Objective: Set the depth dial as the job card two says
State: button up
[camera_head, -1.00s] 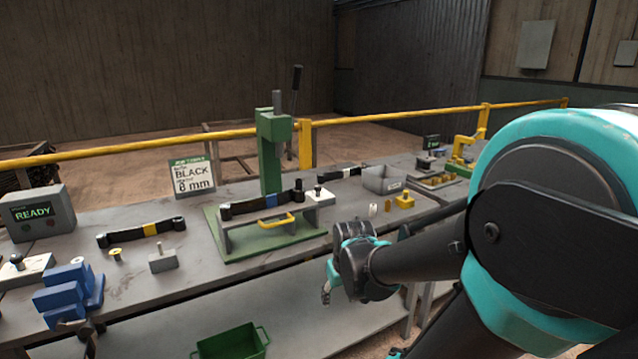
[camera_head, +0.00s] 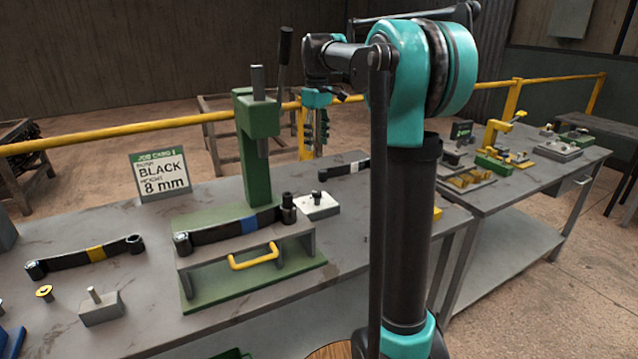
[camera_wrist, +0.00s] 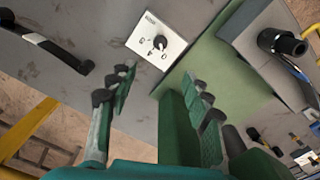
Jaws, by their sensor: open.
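The depth dial is a white plate (camera_wrist: 144,32) with a black round knob (camera_wrist: 158,42) and printed marks. Its pointer setting is too small to tell. In the head view the dial plate (camera_head: 319,210) lies on the bench, right of the green press. My gripper (camera_wrist: 160,78) is open and empty, with the dial beyond its fingertips and apart from them. In the head view my gripper (camera_head: 315,128) hangs above and behind the bench. A job card (camera_head: 160,174) stands on the bench and reads BLACK and 8 mm; its number looks like 1 but is small.
The green press column (camera_head: 258,150) and its lever (camera_head: 284,60) stand close to my gripper. A yellow rail (camera_head: 120,132) runs behind the bench.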

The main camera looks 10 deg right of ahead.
aim_at(317, 192)
notch_tip(317, 192, down, 17)
jog(key=shift+f, duration=0.15)
dwell(0.5)
grip_shut()
